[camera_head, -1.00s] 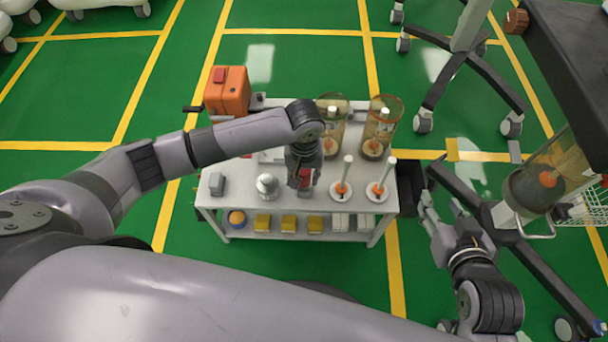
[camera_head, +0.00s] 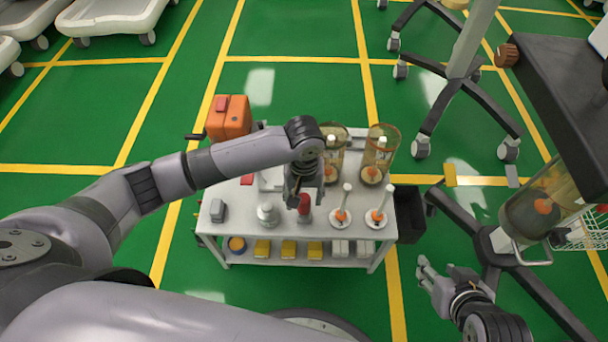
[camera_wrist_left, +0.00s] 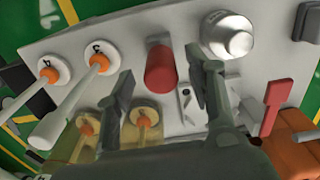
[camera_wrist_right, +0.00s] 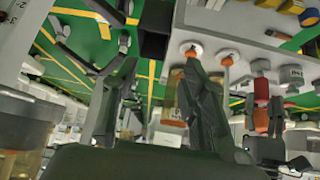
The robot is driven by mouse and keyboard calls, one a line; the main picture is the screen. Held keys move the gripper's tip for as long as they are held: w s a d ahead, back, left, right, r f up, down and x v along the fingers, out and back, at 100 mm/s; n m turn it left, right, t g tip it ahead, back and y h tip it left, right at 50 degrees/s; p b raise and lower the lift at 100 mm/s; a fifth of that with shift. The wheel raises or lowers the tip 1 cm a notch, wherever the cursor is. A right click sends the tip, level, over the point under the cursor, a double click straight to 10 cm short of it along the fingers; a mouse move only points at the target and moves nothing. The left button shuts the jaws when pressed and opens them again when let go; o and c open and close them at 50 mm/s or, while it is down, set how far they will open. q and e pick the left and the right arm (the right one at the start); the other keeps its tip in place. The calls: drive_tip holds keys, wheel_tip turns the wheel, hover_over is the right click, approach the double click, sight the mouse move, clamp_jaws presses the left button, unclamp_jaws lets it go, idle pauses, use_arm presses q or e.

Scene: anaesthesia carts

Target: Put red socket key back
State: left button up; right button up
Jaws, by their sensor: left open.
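A red cylinder (camera_head: 304,203) on a grey base stands near the front edge of the white cart (camera_head: 220,238); I cannot tell whether it is the socket key. It also shows in the left wrist view (camera_wrist_left: 160,70). A flat red piece (camera_head: 247,180) lies further back, and in the left wrist view it looks like a tab with a handle (camera_wrist_left: 278,95). My left gripper (camera_head: 301,194) is open just above the red cylinder, which shows between its fingers in the left wrist view. My right gripper (camera_head: 437,274) is open and empty, right of the cart.
The cart also holds a metal knob-shaped item (camera_head: 267,214), two white-handled pieces with orange collars (camera_head: 341,215), amber cylinders (camera_head: 379,155) and an orange box (camera_head: 228,117). A black bin (camera_head: 409,214) hangs at its right side. A dark-topped wheeled stand is at right.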

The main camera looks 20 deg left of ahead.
use_arm(q)
wheel_tip(320, 180, up, 4)
drive_tip(key=shift+f+p, duration=0.1)
drive_tip(key=shift+p, duration=0.6)
wheel_tip(320, 180, up, 3)
drive_tip(key=shift+r+p, duration=0.1)
drive_tip(key=shift+p, duration=0.55)
drive_tip(key=shift+r, duration=0.7)
drive_tip(key=s+d+f+m+t+h, duration=0.2)
drive_tip(key=s+d+m+h, duration=0.15)
drive_tip(key=s+d, duration=0.35)
drive_tip(key=s+a+m+t+y, duration=0.1)
drive_tip(key=s+a+m+y, duration=0.1)
drive_tip(key=s+a, duration=1)
drive_tip(key=shift+a+f+t+y, duration=0.3)
drive_tip(key=shift+a+y, duration=0.35)
drive_tip(key=shift+a, duration=0.6)
use_arm(e)
drive_tip(key=s+d+g+h, duration=0.1)
drive_tip(key=s+d+g, duration=0.1)
drive_tip(key=s+g, duration=0.2)
drive_tip(key=s, duration=0.3)
drive_tip(key=shift+s+d+f, duration=0.2)
drive_tip(key=shift+s+f, duration=0.05)
drive_tip(key=shift+s, duration=0.05)
use_arm(q)
drive_tip(key=shift+w+f+p, duration=0.1)
drive_tip(key=shift+p, duration=0.25)
use_arm(e)
drive_tip(key=shift+w, duration=0.15)
